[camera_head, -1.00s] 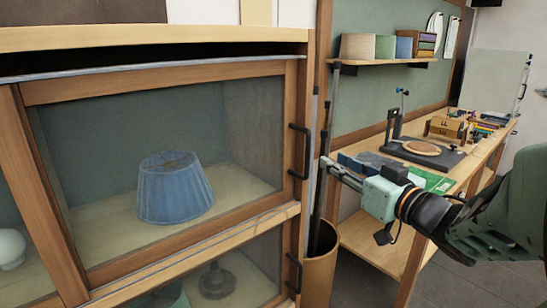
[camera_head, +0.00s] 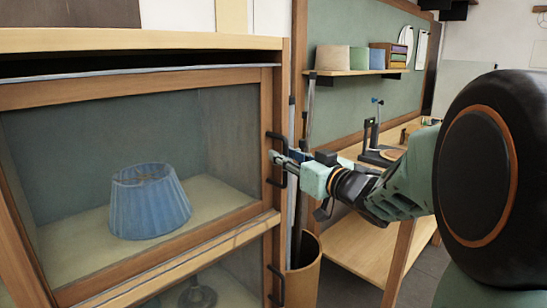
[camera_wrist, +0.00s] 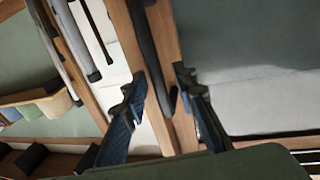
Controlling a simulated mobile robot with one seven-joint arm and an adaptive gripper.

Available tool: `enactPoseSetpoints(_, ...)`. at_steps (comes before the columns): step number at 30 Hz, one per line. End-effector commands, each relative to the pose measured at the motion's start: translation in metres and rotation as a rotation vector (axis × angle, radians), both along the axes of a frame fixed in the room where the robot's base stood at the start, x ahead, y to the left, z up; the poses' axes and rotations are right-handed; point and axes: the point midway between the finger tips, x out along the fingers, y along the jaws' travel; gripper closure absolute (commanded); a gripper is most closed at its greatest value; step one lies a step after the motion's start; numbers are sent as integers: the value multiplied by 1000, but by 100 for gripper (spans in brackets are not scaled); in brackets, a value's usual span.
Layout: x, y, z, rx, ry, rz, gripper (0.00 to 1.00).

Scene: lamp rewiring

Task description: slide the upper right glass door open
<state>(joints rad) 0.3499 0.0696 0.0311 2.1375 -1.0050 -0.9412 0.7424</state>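The upper right glass door (camera_head: 267,105) is a wood-framed pane in the cabinet, and it looks closed. A blue pleated lampshade (camera_head: 150,200) shows through the glass. The door's black bar handle (camera_head: 284,180) stands upright on its right stile. My gripper (camera_head: 281,158) is at the handle, at about its mid-height. In the wrist view my gripper (camera_wrist: 163,92) is open, with one dark finger to each side of the black handle (camera_wrist: 148,50). A gap shows between the handle and the left finger. Contact with the right finger cannot be told.
A lower glass door with its own black handle (camera_head: 277,285) is below. A bin (camera_head: 303,270) with long rods stands right of the cabinet. A workbench (camera_head: 350,240) and a wall shelf (camera_head: 355,73) are farther right.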

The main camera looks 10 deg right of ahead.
Motion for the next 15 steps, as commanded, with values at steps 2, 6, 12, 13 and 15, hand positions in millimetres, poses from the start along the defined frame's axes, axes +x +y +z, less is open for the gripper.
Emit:
enactPoseSetpoints(2,0,0,0,0,0,0,74)
enactPoseSetpoints(6,0,0,0,0,0,0,88)
enactPoseSetpoints(12,0,0,0,0,0,0,100)
enactPoseSetpoints(13,0,0,0,0,0,0,100)
enactPoseSetpoints(15,0,0,0,0,0,0,100)
